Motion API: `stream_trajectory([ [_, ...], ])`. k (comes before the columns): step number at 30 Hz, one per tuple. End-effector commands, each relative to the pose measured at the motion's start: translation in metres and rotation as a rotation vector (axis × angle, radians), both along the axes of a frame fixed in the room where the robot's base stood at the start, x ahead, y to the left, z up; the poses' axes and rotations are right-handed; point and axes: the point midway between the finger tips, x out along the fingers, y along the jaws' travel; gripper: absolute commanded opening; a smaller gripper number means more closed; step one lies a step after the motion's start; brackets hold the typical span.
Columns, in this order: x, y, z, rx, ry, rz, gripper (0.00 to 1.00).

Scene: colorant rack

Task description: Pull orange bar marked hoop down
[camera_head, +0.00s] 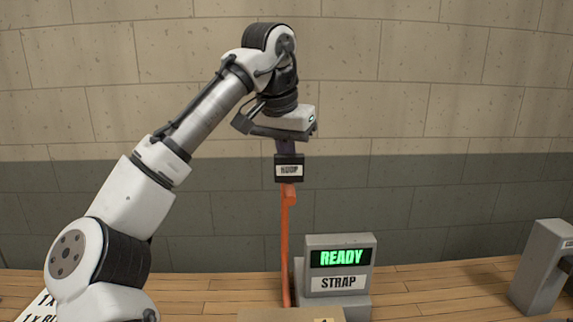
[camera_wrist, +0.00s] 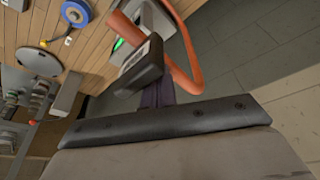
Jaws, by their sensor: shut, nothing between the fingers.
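The orange bar (camera_head: 286,240) stands upright at the middle of the head view, beside the display box. A black block (camera_head: 289,169) with a white label reading HOOP sits at its top. In the wrist view the orange bar (camera_wrist: 183,52) bends in a hoop shape, with the labelled block (camera_wrist: 140,68) beside it. My gripper (camera_head: 288,148) points down just above the block, its dark purple fingers closed together and empty. In the wrist view the fingers (camera_wrist: 158,94) end close to the block, which partly hides the tips; I cannot tell whether they touch.
A grey display box (camera_head: 340,266) reads READY over a STRAP plate, right beside the bar. Another grey box (camera_head: 543,268) stands at far right on the wooden bench (camera_head: 440,285). The wrist view shows a blue spool (camera_wrist: 77,13) and a round grey disc (camera_wrist: 38,62).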

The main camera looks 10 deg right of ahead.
Motion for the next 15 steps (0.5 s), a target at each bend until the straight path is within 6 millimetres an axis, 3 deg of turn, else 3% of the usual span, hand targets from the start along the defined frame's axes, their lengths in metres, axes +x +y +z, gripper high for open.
stream_trajectory([
  [15, -0.028, 0.006, -0.005, 0.0, 0.0, -0.001, 0.0],
])
